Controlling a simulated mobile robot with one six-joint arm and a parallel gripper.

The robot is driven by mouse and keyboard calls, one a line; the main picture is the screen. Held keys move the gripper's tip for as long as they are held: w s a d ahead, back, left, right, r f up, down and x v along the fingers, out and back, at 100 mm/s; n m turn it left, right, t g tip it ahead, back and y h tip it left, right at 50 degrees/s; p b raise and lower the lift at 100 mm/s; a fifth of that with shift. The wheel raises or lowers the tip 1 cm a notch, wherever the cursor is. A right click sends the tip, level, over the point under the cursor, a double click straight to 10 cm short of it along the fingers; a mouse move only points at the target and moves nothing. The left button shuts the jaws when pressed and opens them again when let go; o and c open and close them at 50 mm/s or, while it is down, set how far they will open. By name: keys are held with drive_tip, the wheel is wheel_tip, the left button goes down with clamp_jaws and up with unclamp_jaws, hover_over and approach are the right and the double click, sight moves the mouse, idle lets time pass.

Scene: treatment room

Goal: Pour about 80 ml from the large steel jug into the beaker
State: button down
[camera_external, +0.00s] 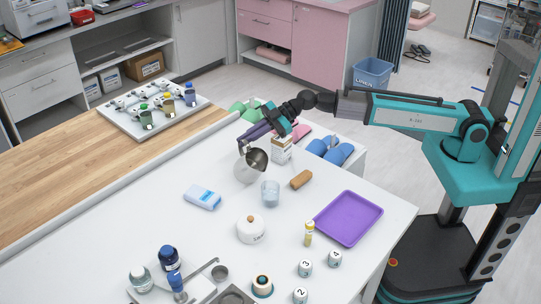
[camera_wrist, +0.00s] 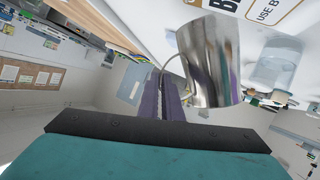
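The large steel jug (camera_external: 247,172) is tilted, its dark mouth facing right towards the beaker. The beaker (camera_external: 270,194) is clear glass and stands upright on the white table, just right of and in front of the jug. My gripper (camera_external: 246,146) reaches in from the upper right and is shut on the jug's handle. In the wrist view my gripper's purple fingers (camera_wrist: 162,94) are close together at the thin handle beside the shiny jug (camera_wrist: 209,62). The beaker (camera_wrist: 278,62) shows at the right there. No stream is discernible, and the liquid levels cannot be told.
A blue-and-white packet (camera_external: 202,197) lies left. A purple tray (camera_external: 348,218) is at the right.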

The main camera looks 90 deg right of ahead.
sight(249, 160)
drive_tip(key=shift+w+d+f+m+g+y+b, duration=0.35)
drive_tip(key=shift+w+d+f+m+y+b, duration=0.15)
drive_tip(key=shift+d+f+m+b, duration=0.4)
drive_tip(key=shift+w+d+f+m+g+y+b, duration=0.3)
drive_tip(key=shift+w+d+f+m+y+b, duration=0.35)
drive_tip(key=shift+f, duration=0.5)
drive_tip(key=shift+w+d+f+m+g+y+b, duration=0.4)
drive_tip(key=shift+d+f+m+b, duration=0.4)
drive_tip(key=shift+d+f, duration=0.2)
